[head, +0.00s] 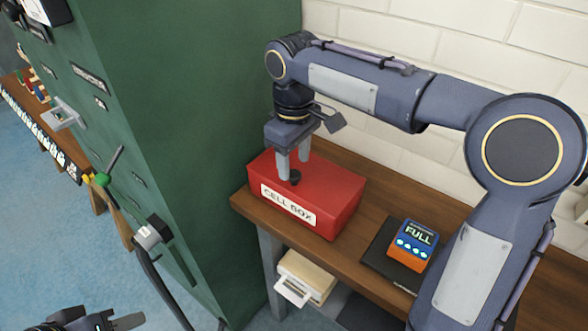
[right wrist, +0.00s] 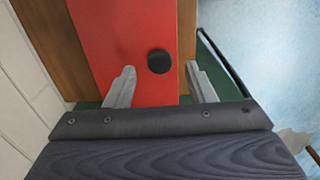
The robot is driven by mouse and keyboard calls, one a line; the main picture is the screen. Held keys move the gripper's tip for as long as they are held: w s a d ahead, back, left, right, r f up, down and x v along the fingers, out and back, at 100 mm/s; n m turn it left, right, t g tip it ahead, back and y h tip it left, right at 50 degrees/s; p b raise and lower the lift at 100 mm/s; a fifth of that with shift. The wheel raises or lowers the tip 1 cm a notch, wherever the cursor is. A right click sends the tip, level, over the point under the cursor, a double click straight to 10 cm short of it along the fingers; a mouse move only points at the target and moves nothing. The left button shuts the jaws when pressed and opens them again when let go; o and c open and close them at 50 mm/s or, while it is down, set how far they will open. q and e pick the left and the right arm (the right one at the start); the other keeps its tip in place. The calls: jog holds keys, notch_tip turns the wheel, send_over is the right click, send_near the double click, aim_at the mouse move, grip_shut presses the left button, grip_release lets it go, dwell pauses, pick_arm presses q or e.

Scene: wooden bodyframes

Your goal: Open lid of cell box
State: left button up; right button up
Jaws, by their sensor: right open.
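The red cell box (head: 328,192) with a white "CELL BOX" label stands on the wooden table against the white brick wall. Its lid looks closed. A round black knob (head: 295,177) is on top of the lid; it also shows in the right wrist view (right wrist: 159,61). My right gripper (head: 293,176) points down over the lid, its fingers open on either side of the knob in the head view. In the right wrist view the fingers (right wrist: 160,84) are apart, with the knob ahead between them. My left gripper (head: 110,321) is low at the bottom left, partly cut off.
A blue and orange cell marked "FULL" (head: 413,244) sits on a dark pad on the table (head: 345,258). A tall green cabinet (head: 190,130) with levers stands close to the box's left. A cream device (head: 306,276) is below the table.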

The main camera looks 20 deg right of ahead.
aim_at(305, 168)
jog(key=shift+f, duration=1.5)
grip_shut()
